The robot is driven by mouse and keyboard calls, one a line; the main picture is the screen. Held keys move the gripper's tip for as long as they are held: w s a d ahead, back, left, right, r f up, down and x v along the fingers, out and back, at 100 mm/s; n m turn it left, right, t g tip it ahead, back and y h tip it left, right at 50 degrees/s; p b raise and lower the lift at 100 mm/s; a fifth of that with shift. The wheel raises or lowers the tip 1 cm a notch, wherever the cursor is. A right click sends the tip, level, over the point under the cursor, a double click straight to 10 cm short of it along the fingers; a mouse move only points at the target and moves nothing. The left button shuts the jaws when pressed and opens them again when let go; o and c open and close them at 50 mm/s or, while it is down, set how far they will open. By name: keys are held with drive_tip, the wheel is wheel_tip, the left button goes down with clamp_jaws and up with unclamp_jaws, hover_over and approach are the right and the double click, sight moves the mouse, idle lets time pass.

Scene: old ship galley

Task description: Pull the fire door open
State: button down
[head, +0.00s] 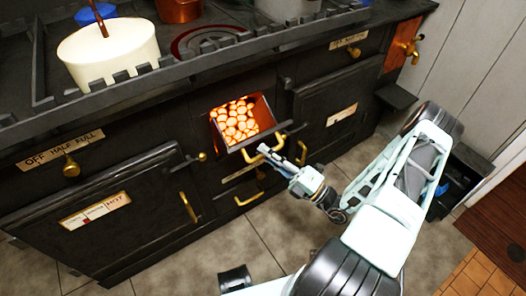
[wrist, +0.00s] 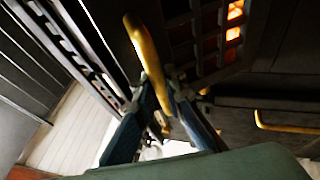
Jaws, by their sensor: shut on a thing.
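The fire door's brass handle (head: 252,157) is at the middle of the black stove front in the head view. The firebox (head: 238,120) above it stands open at the top, with glowing orange coals in sight. The door's dark face is mostly hidden behind the handle and my gripper, so its exact angle is hard to tell. My gripper (head: 279,151) is shut on the handle, coming from the lower right. In the wrist view, the handle (wrist: 145,55) runs between the two fingers of my gripper (wrist: 168,95). Dark bars with glowing coals behind show at upper right.
A lower brass handle (head: 249,199) sits beneath the fire door. Oven doors stand at left (head: 110,205) and right (head: 335,100). A cream pot (head: 108,55) stands on the stove top. The tiled floor (head: 190,262) before the stove is largely clear.

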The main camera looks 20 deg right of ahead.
drive_tip(key=shift+s+d+f+b, duration=0.2)
drive_tip(key=shift+s+f+b, duration=0.3)
drive_tip(key=shift+f, duration=0.4)
drive_tip(key=shift+s+d+f+b, duration=0.25)
drive_tip(key=shift+s+f, duration=0.35)
drive_tip(key=shift+f, duration=0.25)
drive_tip(key=c, duration=2)
unclamp_jaws()
drive_tip(key=shift+o, duration=0.2)
drive_tip(key=v, duration=1.2)
drive_tip(key=shift+s+a, duration=0.1)
